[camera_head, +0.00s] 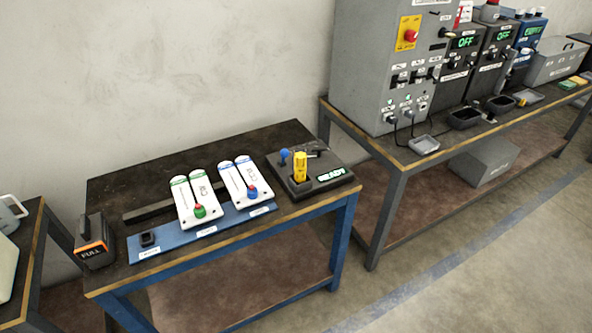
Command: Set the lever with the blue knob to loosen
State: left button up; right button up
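A dark box-like device (325,188) sits at the right end of the near workbench, with a green READY display (331,175) on its front. A short lever with a blue knob (285,156) stands at its back left. A yellow block (300,167) stands upright in the device, just right of the blue knob. The lever's setting and any loosen marking are too small to read. Neither of my grippers is in view.
Two white units (196,203) (244,181) stand on a blue mat (158,250) left of the device. A black FULL box (95,242) sits at the bench's left end. A grey control cabinet (375,60) stands on the right bench. Floor in front is clear.

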aim_at(284, 153)
jog(key=i+j+z, duration=0.15)
jog(key=j, duration=0.3)
jog(key=i+j+z, duration=0.1)
jog(key=j, duration=0.35)
jog(key=i+j+z, duration=0.15)
jog(key=j, duration=0.3)
jog(key=k, duration=0.05)
